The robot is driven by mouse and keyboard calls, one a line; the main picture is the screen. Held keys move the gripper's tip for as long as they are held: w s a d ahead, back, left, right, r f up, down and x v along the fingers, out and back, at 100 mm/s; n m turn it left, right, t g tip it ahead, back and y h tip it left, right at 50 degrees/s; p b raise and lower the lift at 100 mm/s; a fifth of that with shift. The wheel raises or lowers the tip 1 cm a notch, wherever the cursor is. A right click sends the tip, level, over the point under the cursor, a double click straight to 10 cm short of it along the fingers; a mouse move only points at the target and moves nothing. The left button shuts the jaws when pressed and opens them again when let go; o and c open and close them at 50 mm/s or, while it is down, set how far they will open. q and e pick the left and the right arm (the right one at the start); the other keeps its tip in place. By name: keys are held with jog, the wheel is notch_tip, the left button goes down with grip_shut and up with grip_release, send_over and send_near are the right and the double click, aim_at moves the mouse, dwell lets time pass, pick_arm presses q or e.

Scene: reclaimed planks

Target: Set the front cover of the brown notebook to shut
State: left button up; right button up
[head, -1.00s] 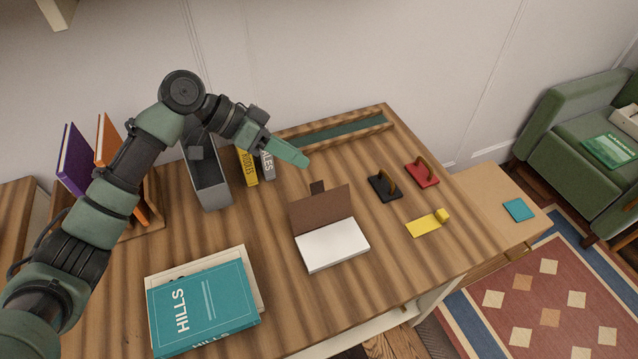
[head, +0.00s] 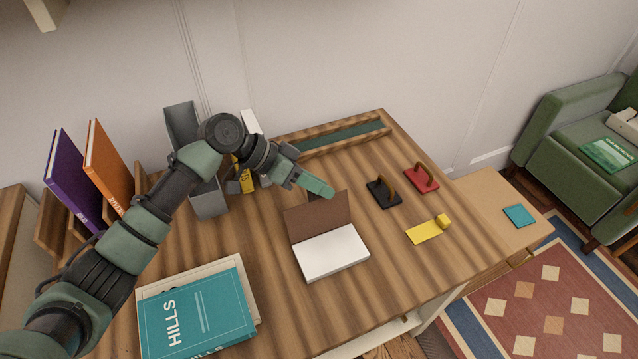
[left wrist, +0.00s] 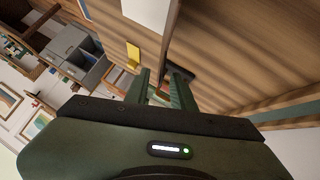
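The brown notebook lies open on the plank desk, its white pages (head: 332,254) facing up. Its brown front cover (head: 318,219) stands raised along the far side of the pages. My left gripper (head: 328,191) is just behind and above the cover's top edge, near its right half; I cannot tell whether it touches. In the left wrist view its two fingers (left wrist: 162,82) are apart with nothing seen between them. The white pages (left wrist: 148,12) also show at the top there, beside the cover seen nearly edge-on. My right gripper is not in view.
A black handled block (head: 383,194), a red handled block (head: 421,180) and a yellow piece (head: 424,232) lie to the right. A teal HILLS book (head: 200,312) lies front left. A grey holder (head: 209,196) and a wooden trough (head: 340,140) stand behind.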

pick_arm(q)
grip_shut()
dwell(1.5)
